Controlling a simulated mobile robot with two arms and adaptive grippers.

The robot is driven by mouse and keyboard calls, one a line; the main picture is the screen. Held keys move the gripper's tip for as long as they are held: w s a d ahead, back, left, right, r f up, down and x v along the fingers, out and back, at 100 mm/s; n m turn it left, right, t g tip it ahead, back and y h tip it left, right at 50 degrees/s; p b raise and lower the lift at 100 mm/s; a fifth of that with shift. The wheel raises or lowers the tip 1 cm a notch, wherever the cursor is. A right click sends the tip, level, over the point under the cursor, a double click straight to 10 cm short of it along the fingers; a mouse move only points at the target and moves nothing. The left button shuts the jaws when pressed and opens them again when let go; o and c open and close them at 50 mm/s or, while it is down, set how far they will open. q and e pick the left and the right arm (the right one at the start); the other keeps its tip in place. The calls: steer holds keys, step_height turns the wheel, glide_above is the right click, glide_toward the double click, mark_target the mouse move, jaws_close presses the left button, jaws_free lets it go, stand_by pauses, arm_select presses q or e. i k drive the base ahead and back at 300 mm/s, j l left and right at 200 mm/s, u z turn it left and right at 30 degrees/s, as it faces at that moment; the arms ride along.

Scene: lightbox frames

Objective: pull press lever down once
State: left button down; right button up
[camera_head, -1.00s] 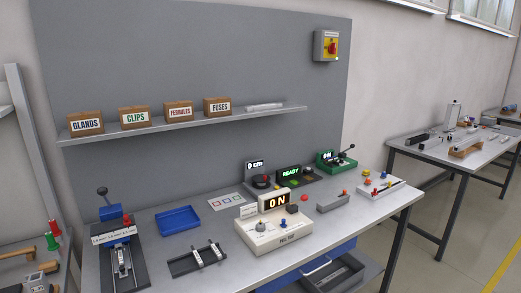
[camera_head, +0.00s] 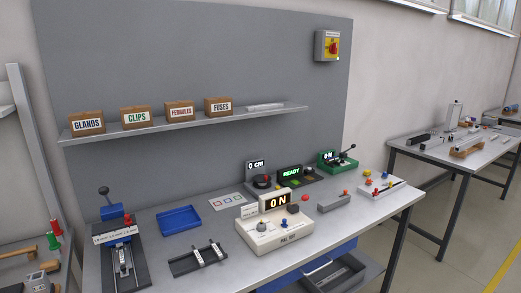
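A small press (camera_head: 117,235) with a blue head stands at the left end of the workbench. Its lever has a dark ball knob (camera_head: 104,190) that points up above the blue head (camera_head: 112,211). A dark rail base runs from the press toward the bench's front edge. A second lever with a black knob (camera_head: 352,146) sits on a green box (camera_head: 338,161) at the back right, beside a small lit display. Neither of my grippers shows in the head view.
The workbench (camera_head: 210,208) also holds a blue tray (camera_head: 180,219), a black rail fixture (camera_head: 198,257), a white box with an "ON" display (camera_head: 274,236) and a "READY" display unit (camera_head: 291,173). A shelf (camera_head: 185,124) with labelled boxes hangs above. Another table (camera_head: 455,146) stands at right.

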mark_target(103, 190)
steer(key=i+j, duration=0.1)
steer(key=j, duration=1.55)
steer(key=i+j, duration=0.15)
steer(key=j, duration=0.7)
steer(key=u, duration=0.05)
